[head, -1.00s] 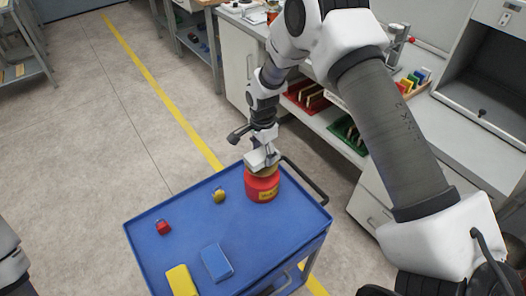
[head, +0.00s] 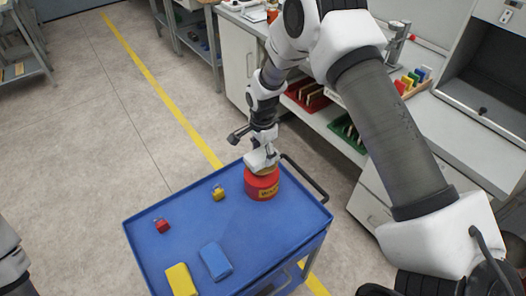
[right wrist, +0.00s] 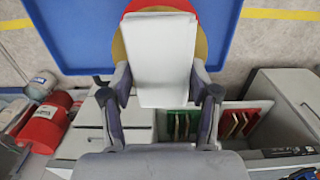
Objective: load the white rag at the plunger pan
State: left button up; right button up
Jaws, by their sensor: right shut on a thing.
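The white rag (head: 261,158) is a flat white pad between the fingers of my right gripper (head: 263,150). The gripper is shut on it by its sides, as the right wrist view shows with the rag (right wrist: 160,55) between the fingertips (right wrist: 160,84). The plunger pan (head: 262,187) is a red can with a brass-coloured top, upright on the blue cart. The rag is over its top, slightly tilted; I cannot tell whether they touch. In the right wrist view the rag hides most of the pan's brass top (right wrist: 202,45). My left gripper is not in view.
The blue cart (head: 140,250) also bears a red padlock-like piece (head: 162,226), a yellow one (head: 218,194), a yellow block (head: 181,280) and a blue block (head: 216,262). Its black handle (head: 308,180) is right of the pan. A bench (head: 450,135) stands behind my right arm.

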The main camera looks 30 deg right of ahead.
aim_at(263, 153)
jog(key=shift+f, duration=0.5)
dwell(0.4)
dwell(0.6)
notch_tip(263, 153, up, 7)
jog(key=p, duration=0.5)
dwell(0.8)
